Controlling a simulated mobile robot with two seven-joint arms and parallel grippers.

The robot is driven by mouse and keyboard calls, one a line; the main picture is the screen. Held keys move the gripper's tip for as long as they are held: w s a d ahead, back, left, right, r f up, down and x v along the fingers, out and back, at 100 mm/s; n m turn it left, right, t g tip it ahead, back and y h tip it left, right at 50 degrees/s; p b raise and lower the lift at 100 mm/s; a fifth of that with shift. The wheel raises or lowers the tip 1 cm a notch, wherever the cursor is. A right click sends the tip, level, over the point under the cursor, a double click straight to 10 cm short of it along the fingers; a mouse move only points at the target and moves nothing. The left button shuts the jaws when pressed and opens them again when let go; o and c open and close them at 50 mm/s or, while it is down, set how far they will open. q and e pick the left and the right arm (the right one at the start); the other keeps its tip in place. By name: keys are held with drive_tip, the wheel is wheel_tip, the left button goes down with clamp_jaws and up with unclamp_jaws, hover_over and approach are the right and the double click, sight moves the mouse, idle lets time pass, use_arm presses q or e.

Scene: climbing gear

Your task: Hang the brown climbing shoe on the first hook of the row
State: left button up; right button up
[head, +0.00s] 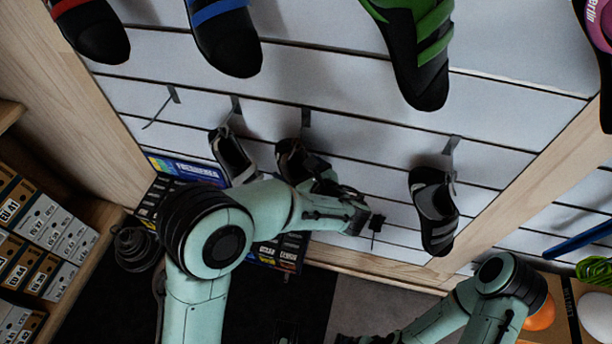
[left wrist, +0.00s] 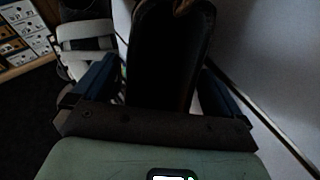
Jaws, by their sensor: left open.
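A dark shoe, apparently the brown climbing shoe (head: 290,158), hangs from the third hook from the left on the slatted wall. In the left wrist view its dark brown body (left wrist: 172,55) stands between the fingers of my left gripper (left wrist: 160,75), which are open with a finger on each side. In the head view that gripper (head: 328,184) is beside the shoe, partly hidden by my wrist. Contact cannot be told. The first hook (head: 160,108), at the far left of the row, is empty.
A grey-black shoe (head: 232,160) hangs on the second hook, close left of the brown one; another black-grey shoe (head: 435,210) hangs at right. Larger shoes hang above. Boxes (head: 265,250) stand below the row. A shoebox shelf (head: 40,235) is at left.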

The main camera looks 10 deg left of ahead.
use_arm(q)
drive_tip(key=shift+w+a+f, duration=0.1)
drive_tip(key=shift+w+a, duration=0.05)
drive_tip(key=shift+a, duration=0.05)
drive_tip(key=c, duration=1.2)
drive_tip(key=shift+s+r+p, duration=0.2)
drive_tip(key=shift+r+p, duration=0.35)
drive_tip(key=shift+r, duration=0.2)
drive_tip(key=shift+s, duration=0.15)
drive_tip(key=shift+s+r, duration=0.1)
drive_tip(key=shift+s, duration=1.6)
drive_tip(key=s, duration=0.3)
drive_tip(key=shift+s+a+b, duration=0.1)
drive_tip(key=shift+s+b, duration=0.1)
drive_tip(key=shift+b, duration=0.2)
